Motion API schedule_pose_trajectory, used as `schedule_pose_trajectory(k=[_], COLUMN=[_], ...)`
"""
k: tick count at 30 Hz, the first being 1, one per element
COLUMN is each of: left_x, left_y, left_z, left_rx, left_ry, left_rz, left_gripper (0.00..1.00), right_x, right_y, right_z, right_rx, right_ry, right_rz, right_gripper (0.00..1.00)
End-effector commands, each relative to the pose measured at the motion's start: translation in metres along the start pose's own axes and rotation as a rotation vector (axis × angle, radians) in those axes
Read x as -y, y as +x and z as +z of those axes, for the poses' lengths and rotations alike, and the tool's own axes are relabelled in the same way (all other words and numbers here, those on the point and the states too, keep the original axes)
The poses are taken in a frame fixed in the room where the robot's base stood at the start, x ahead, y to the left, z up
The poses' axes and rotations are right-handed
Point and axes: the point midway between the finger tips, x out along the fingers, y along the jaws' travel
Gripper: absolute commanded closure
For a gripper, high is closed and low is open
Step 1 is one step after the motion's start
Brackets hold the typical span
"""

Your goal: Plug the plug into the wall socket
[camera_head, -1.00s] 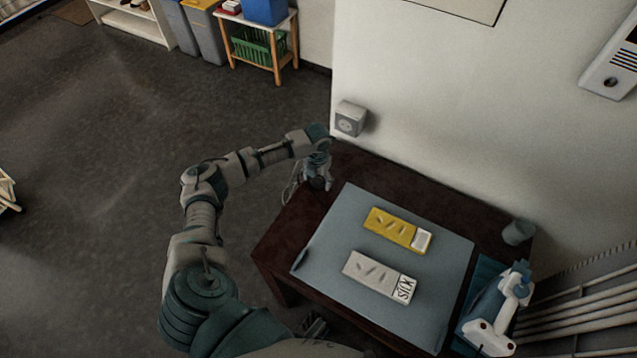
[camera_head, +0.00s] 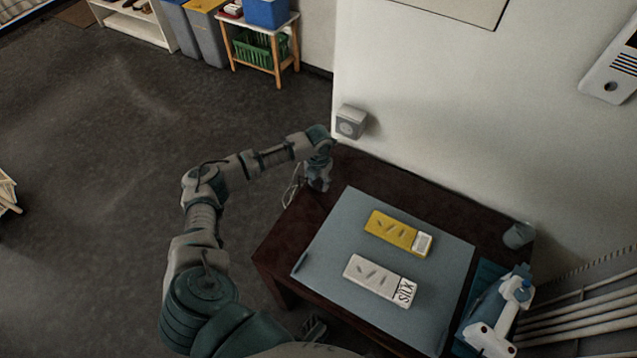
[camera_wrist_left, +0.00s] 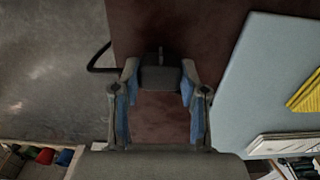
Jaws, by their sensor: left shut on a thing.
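The wall socket (camera_head: 351,122) is a grey box with a round face, mounted low on the white wall just beyond the table's back left corner. My left gripper (camera_head: 320,182) is at the table's left edge, pointing down, below and to the left of the socket. In the left wrist view, my left gripper (camera_wrist_left: 158,90) is shut on the dark plug (camera_wrist_left: 159,76), which sits between its fingertips with its cord curving off to the left. In the head view the plug is too small to make out, and the cord (camera_head: 291,192) hangs beside the gripper.
The dark table (camera_head: 275,242) bears a grey-blue mat (camera_head: 340,220) with a yellow box (camera_head: 392,230) and a white box (camera_head: 372,274). A grey cup (camera_head: 518,235) stands at the right. The tabletop between the gripper and the wall looks clear.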

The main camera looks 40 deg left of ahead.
Motion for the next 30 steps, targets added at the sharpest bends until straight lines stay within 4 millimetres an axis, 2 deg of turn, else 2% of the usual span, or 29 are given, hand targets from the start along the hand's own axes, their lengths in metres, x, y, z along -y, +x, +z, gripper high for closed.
schedule_pose_trajectory(k=[4, 8, 21, 24, 30], left_x=[0.000, 0.000, 0.052, 0.062, 0.074], left_y=[-0.016, -0.036, -0.043, -0.045, -0.046], left_z=[0.001, 0.002, -0.094, -0.113, -0.134], left_rx=[0.005, 0.007, 0.001, 0.001, 0.000], left_ry=[0.000, -0.001, 0.005, 0.004, 0.001], left_rz=[-0.001, -0.001, -0.002, -0.001, -0.001], left_gripper=[0.88, 0.88, 0.88, 0.88, 0.88], right_x=[0.000, 0.002, 0.003, 0.003, 0.004], right_y=[0.006, 0.021, 0.065, 0.072, 0.081], right_z=[0.003, 0.008, 0.026, 0.029, 0.034], right_rx=[0.009, 0.014, 0.029, 0.030, 0.033], right_ry=[-0.001, -0.004, -0.008, -0.009, -0.009], right_rz=[-0.001, -0.004, -0.005, -0.005, -0.005], right_gripper=[0.39, 0.39, 0.39, 0.39, 0.39])
